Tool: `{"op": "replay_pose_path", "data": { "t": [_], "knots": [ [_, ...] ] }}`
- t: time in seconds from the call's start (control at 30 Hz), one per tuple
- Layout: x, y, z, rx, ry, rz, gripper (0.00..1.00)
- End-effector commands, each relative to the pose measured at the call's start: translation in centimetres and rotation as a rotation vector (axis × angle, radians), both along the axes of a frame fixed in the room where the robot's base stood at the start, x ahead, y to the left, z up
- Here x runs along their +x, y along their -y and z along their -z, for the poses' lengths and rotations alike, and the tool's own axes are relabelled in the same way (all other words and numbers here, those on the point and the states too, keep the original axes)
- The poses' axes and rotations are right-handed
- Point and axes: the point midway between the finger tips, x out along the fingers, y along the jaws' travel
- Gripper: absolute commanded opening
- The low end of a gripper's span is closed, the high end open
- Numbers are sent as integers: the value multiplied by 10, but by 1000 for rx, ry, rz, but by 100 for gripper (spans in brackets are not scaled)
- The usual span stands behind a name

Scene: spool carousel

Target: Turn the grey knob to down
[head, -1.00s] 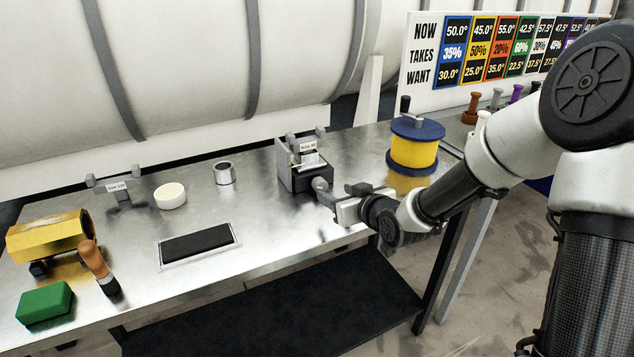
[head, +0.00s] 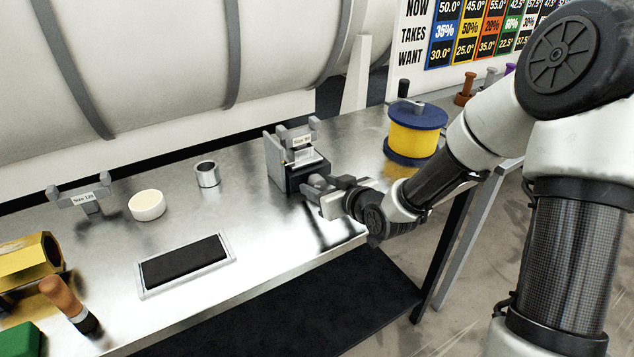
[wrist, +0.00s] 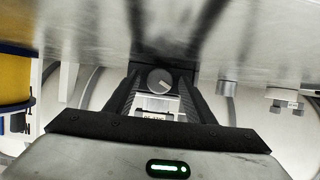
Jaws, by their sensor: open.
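The grey knob (wrist: 160,80) is round, with a pale pointer line that slants toward the lower right in the wrist view. In the head view the knob (head: 316,181) sits low on the front of a dark device with a white label (head: 303,141). My gripper (wrist: 158,84) is open, with one dark finger on each side of the knob in the wrist view. In the head view my gripper (head: 324,190) is right at the knob and partly hides it. I cannot tell whether the fingers touch it.
The device stands on a metal bench (head: 250,225). A yellow spool with blue flanges (head: 413,132) stands to its right. A metal cup (head: 207,174), a white round piece (head: 147,205) and a framed black pad (head: 185,262) lie to its left.

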Motion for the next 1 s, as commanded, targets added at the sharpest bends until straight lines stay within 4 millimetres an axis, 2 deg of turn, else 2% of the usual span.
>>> {"op": "replay_pose_path", "data": {
  "t": [0.3,0.53,0.67,0.8,1.0],
  "knots": [
    [0,0,0,0,0,0,48],
    [0,0,1,0,0,0,9],
    [0,0,3,-11,7,-1,8],
    [-1,-2,9,-84,58,-4,8],
    [-1,-2,7,-193,133,-2,8]
  ]
}}
